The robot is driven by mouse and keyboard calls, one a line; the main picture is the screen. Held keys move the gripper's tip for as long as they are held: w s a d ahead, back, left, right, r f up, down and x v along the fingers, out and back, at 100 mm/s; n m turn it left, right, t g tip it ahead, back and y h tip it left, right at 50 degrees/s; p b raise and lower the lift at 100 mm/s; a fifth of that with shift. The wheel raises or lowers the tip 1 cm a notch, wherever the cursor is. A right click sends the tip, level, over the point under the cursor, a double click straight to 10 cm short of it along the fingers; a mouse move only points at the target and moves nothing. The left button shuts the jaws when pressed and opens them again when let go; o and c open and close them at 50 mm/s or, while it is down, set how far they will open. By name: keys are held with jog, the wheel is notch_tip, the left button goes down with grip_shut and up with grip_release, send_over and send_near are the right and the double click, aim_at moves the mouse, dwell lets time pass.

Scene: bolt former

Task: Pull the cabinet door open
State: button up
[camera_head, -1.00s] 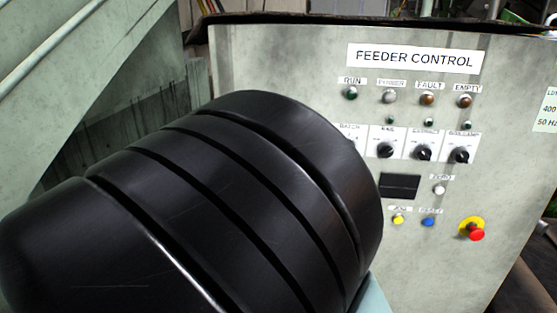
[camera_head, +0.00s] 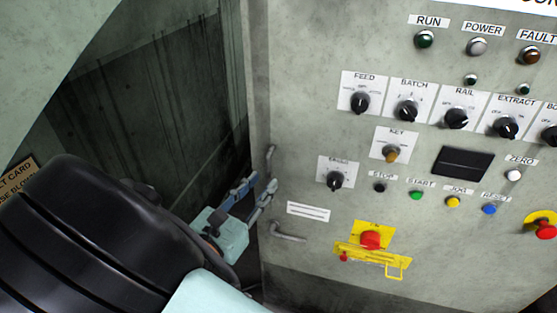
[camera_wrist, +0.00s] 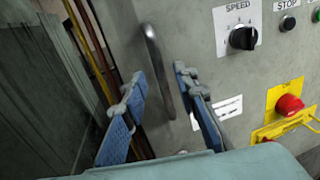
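The grey cabinet front (camera_head: 330,120) fills the right of the head view. A vertical bar handle (camera_head: 270,156) sits near its left edge, partly covered by a finger. In the wrist view the handle (camera_wrist: 153,55) stands upright between my gripper's spread fingers. My gripper (camera_head: 257,187) is open, with blue-padded fingers, and comes from the lower left. In the wrist view my gripper (camera_wrist: 160,84) has one finger left of the handle and one right of it. I cannot tell whether either finger touches it.
A bent metal lever (camera_head: 288,233) sticks out below the handle. A red button on a yellow plate (camera_head: 370,239) and several knobs, such as the speed knob (camera_head: 335,181), are to the right. Red and yellow lines (camera_wrist: 88,40) run beside the cabinet's left edge.

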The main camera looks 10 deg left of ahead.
aim_at(267, 178)
jog(key=shift+x, duration=2.05)
jog(key=shift+c, duration=0.5)
grip_shut()
